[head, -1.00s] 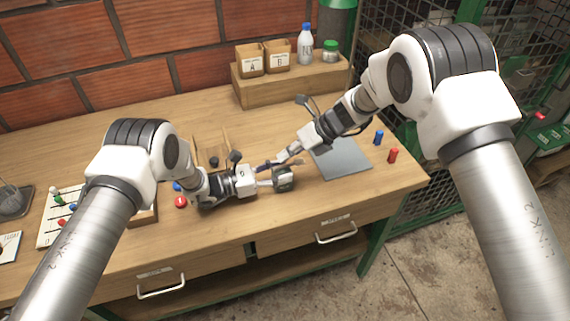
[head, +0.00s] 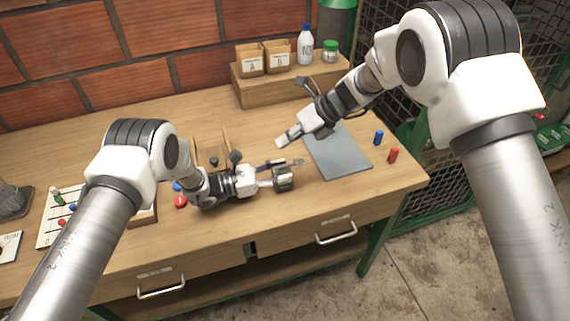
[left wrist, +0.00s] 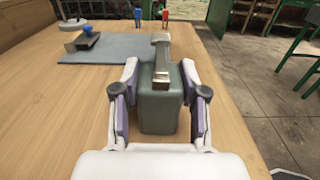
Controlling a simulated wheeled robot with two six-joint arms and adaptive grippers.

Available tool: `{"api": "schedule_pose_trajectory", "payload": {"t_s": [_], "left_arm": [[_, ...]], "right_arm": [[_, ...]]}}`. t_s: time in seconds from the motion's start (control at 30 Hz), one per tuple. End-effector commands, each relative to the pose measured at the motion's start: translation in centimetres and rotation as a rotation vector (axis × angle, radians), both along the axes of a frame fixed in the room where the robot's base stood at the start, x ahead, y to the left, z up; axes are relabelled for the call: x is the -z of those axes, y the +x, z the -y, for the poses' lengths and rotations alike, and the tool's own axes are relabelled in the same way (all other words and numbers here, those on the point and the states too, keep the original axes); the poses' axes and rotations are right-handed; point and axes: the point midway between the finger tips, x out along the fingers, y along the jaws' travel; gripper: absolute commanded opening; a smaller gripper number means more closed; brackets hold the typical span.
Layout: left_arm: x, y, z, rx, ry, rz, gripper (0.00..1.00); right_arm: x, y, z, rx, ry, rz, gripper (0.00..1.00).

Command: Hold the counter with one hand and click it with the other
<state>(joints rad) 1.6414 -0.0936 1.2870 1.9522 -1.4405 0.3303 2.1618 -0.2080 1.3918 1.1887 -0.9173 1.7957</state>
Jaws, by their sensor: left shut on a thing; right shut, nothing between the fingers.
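The counter (head: 284,179) is a small grey-green box with a metal lever or bar on top. In the left wrist view the counter (left wrist: 160,105) stands between the two finger pads, which touch its sides. My left gripper (head: 274,182) is shut on it just above the table, near the front edge. My right gripper (head: 281,143) is shut and empty, above and behind the counter in the head view and clearly apart from it. The counter's face is not readable.
A grey mat (head: 343,158) lies right of the counter, with a blue peg (head: 378,138) and a red peg (head: 392,156) beyond. A wooden riser (head: 292,87) holds bins and bottles. Table is clear in front.

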Motion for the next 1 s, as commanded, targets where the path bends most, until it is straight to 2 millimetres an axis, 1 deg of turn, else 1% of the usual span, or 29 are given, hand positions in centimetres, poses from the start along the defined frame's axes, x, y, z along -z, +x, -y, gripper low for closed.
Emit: {"api": "schedule_pose_trajectory", "payload": {"t_s": [0.33,0.37,0.4,0.43,0.77,0.87,1.0], "left_arm": [[0.0,0.0,0.0,0.000,0.000,0.000,0.06],[0.0,0.0,0.0,0.000,0.000,0.000,0.50],[0.0,0.0,0.0,0.000,0.000,0.000,0.64],[0.0,0.0,0.0,0.000,0.000,0.000,0.72],[0.0,0.0,-0.2,-0.001,0.000,0.000,0.72],[0.0,-0.3,-1.4,-0.003,0.000,-0.001,0.72],[0.0,-1.2,-4.1,-0.004,-0.001,-0.002,0.72]], "right_arm": [[0.0,0.0,0.0,0.000,0.000,0.000,0.00],[0.0,0.0,0.0,0.000,0.000,0.000,0.00],[0.0,0.0,0.0,0.000,0.000,0.000,0.00],[0.0,0.0,0.0,0.000,0.000,0.000,0.00],[0.0,0.0,0.0,0.000,0.000,0.000,0.00],[0.0,0.0,0.0,0.000,0.000,0.000,0.00],[0.0,0.0,0.0,0.000,0.000,0.000,0.00]]}}
